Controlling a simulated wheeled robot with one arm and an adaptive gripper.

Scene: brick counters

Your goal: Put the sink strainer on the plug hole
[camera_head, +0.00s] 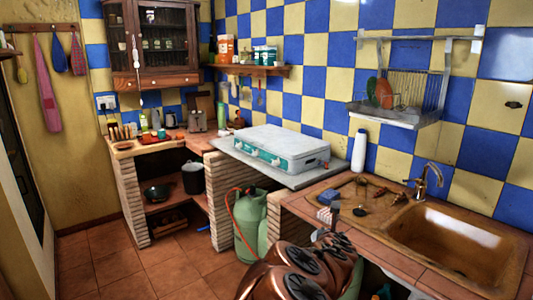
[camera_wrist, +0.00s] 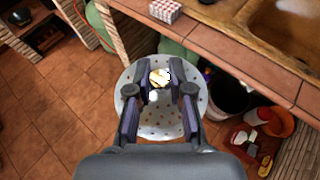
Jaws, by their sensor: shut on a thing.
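My gripper (camera_wrist: 159,80) is shut on the sink strainer (camera_wrist: 140,112), a pale round disc dotted with small holes. The fingertips close around a shiny raised part at its middle. In the wrist view the strainer is below the fingers, clear of the counter front and above the floor. The brown sink (camera_head: 445,235) is at the right. A dark spot at its near end may be the plug hole, but it is unclear.
A tap (camera_head: 430,180) stands behind the sink. The drainboard (camera_head: 345,188) left of it carries a blue sponge (camera_head: 328,197) and small items. A white bottle (camera_head: 359,152) stands at the wall. A dish rack (camera_head: 400,105) hangs above. A green gas bottle (camera_head: 250,225) stands below the counter.

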